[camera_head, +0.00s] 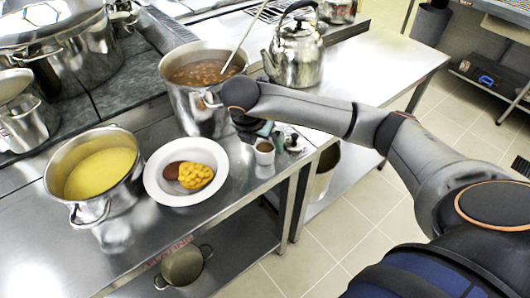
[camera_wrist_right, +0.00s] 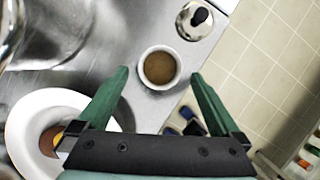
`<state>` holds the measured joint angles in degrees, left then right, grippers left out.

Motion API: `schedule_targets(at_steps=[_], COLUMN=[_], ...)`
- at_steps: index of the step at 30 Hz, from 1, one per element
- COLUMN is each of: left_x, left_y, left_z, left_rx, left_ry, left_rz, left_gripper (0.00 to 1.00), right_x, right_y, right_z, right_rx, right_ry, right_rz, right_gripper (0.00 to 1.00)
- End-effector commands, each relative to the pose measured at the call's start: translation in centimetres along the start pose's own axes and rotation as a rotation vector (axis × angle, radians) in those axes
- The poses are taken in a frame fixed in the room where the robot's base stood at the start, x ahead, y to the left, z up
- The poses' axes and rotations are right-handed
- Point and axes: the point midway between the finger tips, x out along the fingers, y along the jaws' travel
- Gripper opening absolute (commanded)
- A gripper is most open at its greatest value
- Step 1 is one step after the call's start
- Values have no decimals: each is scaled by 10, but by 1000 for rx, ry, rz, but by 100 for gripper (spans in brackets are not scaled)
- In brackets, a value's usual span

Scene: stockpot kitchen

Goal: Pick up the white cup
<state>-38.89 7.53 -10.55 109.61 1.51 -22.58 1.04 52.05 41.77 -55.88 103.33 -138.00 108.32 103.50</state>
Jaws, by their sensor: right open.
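The white cup (camera_head: 264,152) stands near the right edge of the steel counter, to the right of the plate. In the right wrist view the cup (camera_wrist_right: 160,67) is seen from above with brown contents, upright, in line with the gap between my fingers. My right gripper (camera_head: 260,133) is just above and behind the cup in the head view, partly hidden by its own wrist. In the right wrist view its two green fingers (camera_wrist_right: 160,76) are spread apart with nothing held between them. My left gripper is in neither view.
A small metal container with a black knob (camera_wrist_right: 195,20) stands close to the cup near the counter edge. A white plate with food (camera_head: 158,187) lies to the left. A pot of brown stew (camera_head: 190,105), a kettle (camera_head: 295,55) and a pot of yellow soup (camera_head: 115,200) stand around.

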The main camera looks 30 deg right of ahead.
Motion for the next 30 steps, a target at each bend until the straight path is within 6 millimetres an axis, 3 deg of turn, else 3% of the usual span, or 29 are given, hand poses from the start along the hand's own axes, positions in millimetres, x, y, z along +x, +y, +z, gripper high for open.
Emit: schedule_targets(at_steps=[9, 18, 30], left_x=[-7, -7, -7], left_y=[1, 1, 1], left_z=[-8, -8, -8], left_rx=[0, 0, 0], left_ry=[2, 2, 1], left_rz=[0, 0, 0], left_gripper=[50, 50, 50], right_x=[44, 49, 49], right_y=[-1, 0, 0], right_z=[0, 0, 0], right_rx=[-1, -1, -1], right_ry=[2, 1, 1], right_rz=[-3, 0, 0], right_gripper=[100, 100, 55])
